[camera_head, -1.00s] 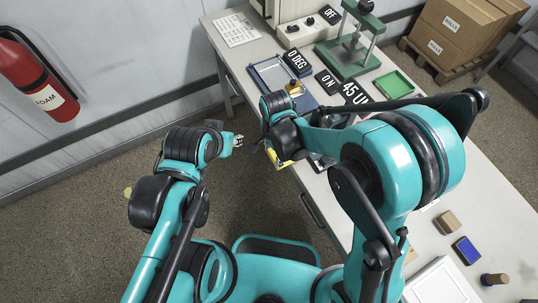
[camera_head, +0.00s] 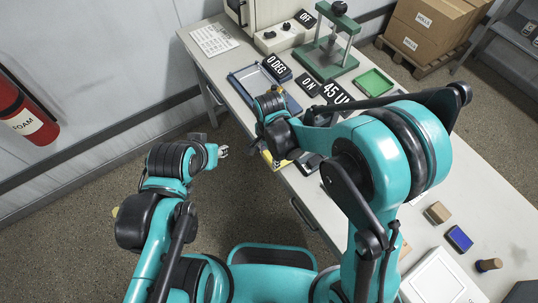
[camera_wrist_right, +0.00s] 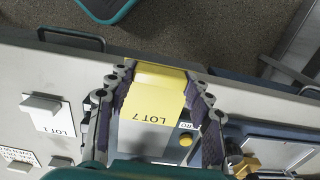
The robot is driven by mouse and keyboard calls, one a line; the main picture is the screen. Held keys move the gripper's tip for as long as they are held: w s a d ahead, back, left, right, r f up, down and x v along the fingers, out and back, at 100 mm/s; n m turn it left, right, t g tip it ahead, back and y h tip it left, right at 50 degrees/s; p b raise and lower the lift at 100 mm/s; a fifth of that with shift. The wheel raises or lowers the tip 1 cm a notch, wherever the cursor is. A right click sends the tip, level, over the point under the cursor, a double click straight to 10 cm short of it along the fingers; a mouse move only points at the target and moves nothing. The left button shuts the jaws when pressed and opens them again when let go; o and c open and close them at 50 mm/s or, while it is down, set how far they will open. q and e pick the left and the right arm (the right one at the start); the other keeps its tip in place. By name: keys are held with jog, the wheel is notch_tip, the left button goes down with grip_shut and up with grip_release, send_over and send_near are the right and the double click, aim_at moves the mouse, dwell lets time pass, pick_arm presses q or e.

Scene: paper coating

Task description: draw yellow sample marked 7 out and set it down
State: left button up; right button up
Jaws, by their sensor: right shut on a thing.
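The yellow sample (camera_wrist_right: 158,88), printed LOT 7, lies between the fingers of my right gripper (camera_wrist_right: 160,84) in the right wrist view. The gripper is shut on it, with dark pads along both sides. Its far end reaches the table's edge; whether it touches anything beneath is hard to tell. In the head view a yellow patch (camera_head: 270,160) shows beside my right gripper (camera_head: 280,157), near the table's front edge. My left gripper (camera_head: 222,151) hangs apart from the table over the floor; its fingers are too small to read.
White LOT 1 card with a grey block (camera_wrist_right: 42,106) lies to the left. The blue tray (camera_head: 244,75), green press (camera_head: 325,62) and green tray (camera_head: 375,82) stand further back. A wooden block (camera_head: 437,212) sits right.

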jog(key=shift+r+p, duration=2.05)
jog(key=shift+r, duration=0.95)
jog(key=shift+f, duration=0.1)
